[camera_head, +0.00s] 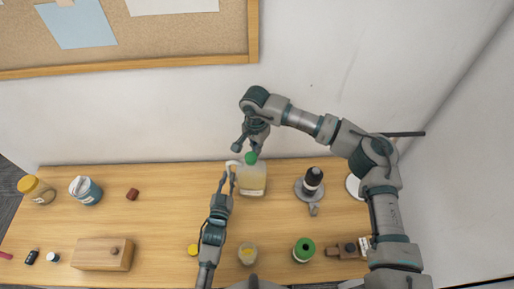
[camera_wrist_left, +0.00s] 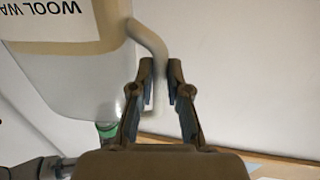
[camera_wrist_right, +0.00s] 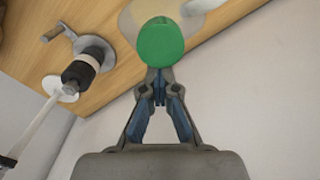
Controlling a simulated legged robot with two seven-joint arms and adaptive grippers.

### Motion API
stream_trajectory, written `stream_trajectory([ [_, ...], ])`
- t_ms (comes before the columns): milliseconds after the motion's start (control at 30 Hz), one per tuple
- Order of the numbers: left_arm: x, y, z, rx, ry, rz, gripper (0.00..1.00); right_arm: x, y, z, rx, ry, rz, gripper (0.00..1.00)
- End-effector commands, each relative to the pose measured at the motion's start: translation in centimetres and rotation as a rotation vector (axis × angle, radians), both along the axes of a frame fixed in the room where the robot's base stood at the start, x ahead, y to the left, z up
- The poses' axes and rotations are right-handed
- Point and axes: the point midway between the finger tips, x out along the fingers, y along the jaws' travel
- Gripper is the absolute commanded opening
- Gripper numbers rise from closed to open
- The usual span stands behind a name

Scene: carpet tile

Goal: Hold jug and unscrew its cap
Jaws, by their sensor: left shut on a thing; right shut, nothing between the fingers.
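The jug (camera_head: 254,180) is translucent with pale yellowish contents and stands on the wooden table near the wall. Its green cap (camera_head: 251,158) is on top. The jug's "WOOL WA…" label is partly cut off in the left wrist view (camera_wrist_left: 65,75). My left gripper (camera_head: 229,180) is shut on the jug's pale handle (camera_wrist_left: 150,45), which passes between its fingers (camera_wrist_left: 160,80). My right gripper (camera_head: 247,146) is above and behind the cap. In the right wrist view its fingers (camera_wrist_right: 158,78) are shut and empty, their tips close to the cap (camera_wrist_right: 161,42); contact cannot be told.
A yellow-lidded jar (camera_head: 38,190), blue tub (camera_head: 85,190) and wooden box (camera_head: 102,254) are at left. The wall (camera_head: 190,115) rises close behind.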

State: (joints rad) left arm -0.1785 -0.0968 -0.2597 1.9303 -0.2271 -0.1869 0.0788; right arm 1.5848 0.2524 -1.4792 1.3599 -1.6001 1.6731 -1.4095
Motion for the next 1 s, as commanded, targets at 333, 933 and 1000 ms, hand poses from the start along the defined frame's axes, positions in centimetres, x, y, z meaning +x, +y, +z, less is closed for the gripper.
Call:
stream_trajectory([
  [333,-0.14,-0.23,-0.40,0.000,0.010,-0.004,0.00,-0.07,0.45,0.04,0.005,0.002,0.142,0.00],
  [933,-0.13,-0.21,-0.38,0.000,0.010,-0.003,0.00,-0.02,0.46,0.03,0.005,0.003,0.187,0.31],
  [1000,-0.13,-0.20,-0.37,0.000,0.009,-0.003,0.00,-0.01,0.44,0.03,0.004,0.002,0.186,0.31],
])
